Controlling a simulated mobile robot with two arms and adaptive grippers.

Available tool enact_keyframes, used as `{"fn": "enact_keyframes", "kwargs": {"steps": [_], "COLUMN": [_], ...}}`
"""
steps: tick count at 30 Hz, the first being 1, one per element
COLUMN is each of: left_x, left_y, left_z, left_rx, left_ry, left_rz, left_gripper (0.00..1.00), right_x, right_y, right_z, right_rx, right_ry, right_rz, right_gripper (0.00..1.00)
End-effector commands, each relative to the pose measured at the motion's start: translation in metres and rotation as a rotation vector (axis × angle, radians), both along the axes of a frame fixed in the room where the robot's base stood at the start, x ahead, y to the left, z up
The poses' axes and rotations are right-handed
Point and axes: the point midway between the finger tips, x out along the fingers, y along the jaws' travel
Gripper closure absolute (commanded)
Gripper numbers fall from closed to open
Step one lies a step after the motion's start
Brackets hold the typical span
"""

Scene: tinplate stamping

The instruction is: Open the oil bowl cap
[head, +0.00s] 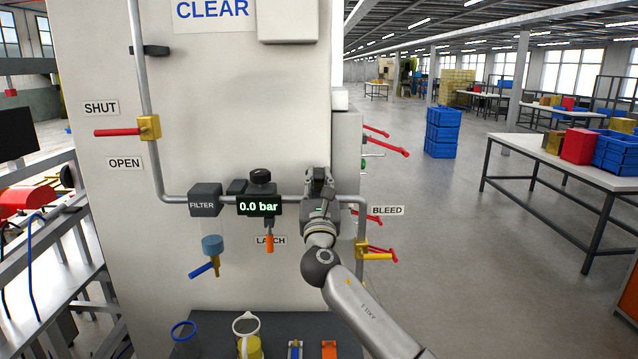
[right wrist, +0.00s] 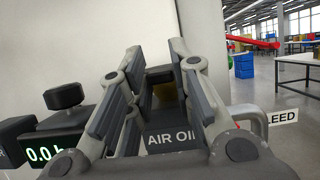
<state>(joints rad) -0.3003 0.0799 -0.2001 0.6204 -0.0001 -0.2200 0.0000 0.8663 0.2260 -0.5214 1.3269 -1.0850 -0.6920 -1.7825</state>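In the right wrist view, a dark block labelled AIR OIL (right wrist: 168,138) shows between my right gripper's fingers, with a dark part (right wrist: 160,74) and a yellowish patch beyond it. I cannot tell which part is the oil bowl cap. My right gripper (head: 318,176) is at the pipe, right of the 0.0 bar display (head: 259,207), and hides the oil unit in the head view. In the right wrist view its fingers (right wrist: 157,58) stand apart on either side of the dark part. I cannot tell whether they touch it. My left gripper is not in view.
A black knob (head: 260,176) tops the display unit, and the filter block (head: 205,200) is left of it. An orange latch (head: 269,243) hangs below. A dark shelf (head: 215,325) with cups is below.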

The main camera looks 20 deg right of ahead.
Motion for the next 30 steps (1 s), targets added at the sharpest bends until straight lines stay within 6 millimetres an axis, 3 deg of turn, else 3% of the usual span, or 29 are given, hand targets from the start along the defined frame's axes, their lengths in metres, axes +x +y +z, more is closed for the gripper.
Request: {"fn": "enact_keyframes", "kwargs": {"steps": [3, 30], "left_x": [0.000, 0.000], "left_y": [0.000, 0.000], "left_z": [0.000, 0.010], "left_rx": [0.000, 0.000], "left_ry": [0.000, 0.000], "left_rz": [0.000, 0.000], "left_gripper": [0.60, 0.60], "right_x": [0.000, 0.000], "right_y": [0.000, 0.000], "right_z": [0.000, 0.017], "right_rx": [0.000, -0.002], "right_ry": [0.000, -0.009], "right_rz": [0.000, -0.001], "right_gripper": [1.00, 1.00]}}
